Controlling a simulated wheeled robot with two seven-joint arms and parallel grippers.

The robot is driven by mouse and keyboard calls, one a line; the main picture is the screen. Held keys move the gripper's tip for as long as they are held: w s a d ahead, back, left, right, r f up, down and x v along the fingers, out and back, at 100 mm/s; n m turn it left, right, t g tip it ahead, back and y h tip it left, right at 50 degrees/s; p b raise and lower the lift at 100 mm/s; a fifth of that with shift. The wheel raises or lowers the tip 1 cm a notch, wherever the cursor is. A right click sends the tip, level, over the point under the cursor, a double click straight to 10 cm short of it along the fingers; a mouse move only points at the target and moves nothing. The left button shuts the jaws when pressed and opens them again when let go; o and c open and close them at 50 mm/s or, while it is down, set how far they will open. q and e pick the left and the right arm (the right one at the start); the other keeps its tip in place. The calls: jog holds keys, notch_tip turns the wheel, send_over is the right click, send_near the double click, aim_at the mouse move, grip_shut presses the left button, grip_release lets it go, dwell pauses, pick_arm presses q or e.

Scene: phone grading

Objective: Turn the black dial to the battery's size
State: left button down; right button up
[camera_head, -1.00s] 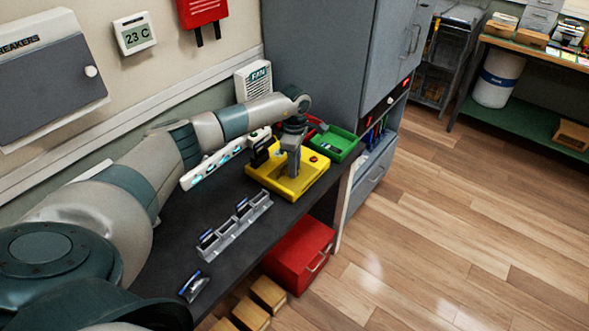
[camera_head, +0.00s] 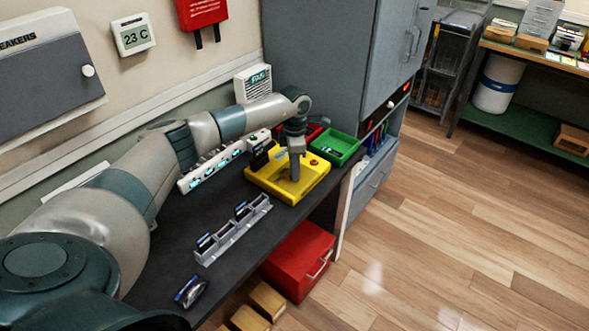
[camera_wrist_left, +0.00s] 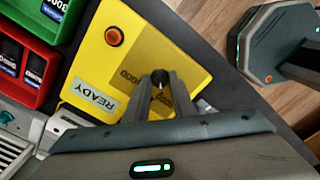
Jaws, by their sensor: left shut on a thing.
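The yellow box (camera_head: 310,188) stands on the dark bench. In the left wrist view it shows an orange round light (camera_wrist_left: 114,36), a READY label (camera_wrist_left: 94,101) and dark printed numbers, partly hidden by a finger. The black dial (camera_wrist_left: 160,76) sits on its top between my left fingertips; only its small top shows. My left gripper (camera_head: 295,178) points down onto the box, and in the wrist view (camera_wrist_left: 160,88) its fingers are shut on the dial. A dark upright device (camera_head: 261,156) stands at the box's back left.
A green tray (camera_head: 350,137) and a red tray (camera_wrist_left: 44,86) stand beside the box, holding dark labelled items. A grey rack (camera_head: 232,232) holds several dark items. One item (camera_head: 191,291) lies at the bench's near end. A white power strip (camera_head: 205,175) runs behind.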

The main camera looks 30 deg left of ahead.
pick_arm(q)
jog(key=c, duration=1.5)
grip_release()
jog(key=shift+r, duration=0.1)
jog(key=shift+r+b, duration=0.35)
jog(key=shift+r, duration=0.45)
notch_tip(320, 180, up, 4)
jog(key=shift+r+b, duration=0.1)
jog(key=shift+b, duration=0.55)
jog(key=shift+r+b, duration=1.35)
jog(key=shift+r, duration=4.4)
pick_arm(e)
jog(key=w+a+f+t, duration=0.1)
jog(key=w+a, duration=0.3)
jog(key=w, duration=0.6)
jog(key=shift+w+a+t+y, duration=0.2)
jog(key=shift+w+t+y, duration=0.2)
jog(key=shift+t, duration=0.5)
pick_arm(q)
jog(key=shift+f, duration=0.1)
pick_arm(e)
jog(key=shift+s, duration=0.1)
